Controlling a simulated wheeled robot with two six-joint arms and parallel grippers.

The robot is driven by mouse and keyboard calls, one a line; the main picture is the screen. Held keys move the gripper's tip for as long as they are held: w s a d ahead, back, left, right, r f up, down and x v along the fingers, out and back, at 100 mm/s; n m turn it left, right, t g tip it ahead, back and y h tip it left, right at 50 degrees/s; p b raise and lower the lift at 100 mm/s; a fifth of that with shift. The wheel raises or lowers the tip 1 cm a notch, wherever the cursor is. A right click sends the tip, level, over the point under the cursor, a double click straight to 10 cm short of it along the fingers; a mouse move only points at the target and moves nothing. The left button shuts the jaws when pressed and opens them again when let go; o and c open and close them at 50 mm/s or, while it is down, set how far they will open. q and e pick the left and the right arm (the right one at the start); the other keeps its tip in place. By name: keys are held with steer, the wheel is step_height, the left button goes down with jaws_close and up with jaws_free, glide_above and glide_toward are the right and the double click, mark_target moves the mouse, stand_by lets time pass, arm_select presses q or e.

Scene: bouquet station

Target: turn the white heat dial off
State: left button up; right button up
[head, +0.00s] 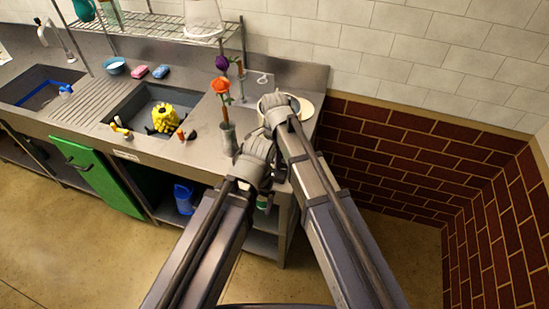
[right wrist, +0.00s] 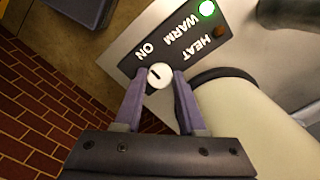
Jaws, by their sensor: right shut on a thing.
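The white dial (right wrist: 159,82) sits on a dark panel (right wrist: 187,33) marked ON, WARM and HEAT in the right wrist view. It has a short dark mark, and I cannot tell which word it points to. A green lamp (right wrist: 206,8) glows beside WARM; a brown lamp (right wrist: 220,32) near HEAT looks unlit. My right gripper (right wrist: 159,77) is shut on the dial, one finger on each side. In the head view my right gripper (head: 277,110) hides the dial. My left gripper (head: 258,150) is just left of it, its fingers hidden.
A cream round-sided thing (right wrist: 255,130) stands close right of the dial. A glass vase (head: 228,139) with an orange flower (head: 221,86) stands left of my grippers. A sink holds a yellow bunch (head: 166,118). A brick wall (head: 375,150) is at right.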

jaws_close()
steer(key=n, duration=0.7)
steer(key=shift+n, duration=0.3)
steer(key=n, duration=1)
steer(key=shift+n, duration=0.3)
stand_by(0.5)
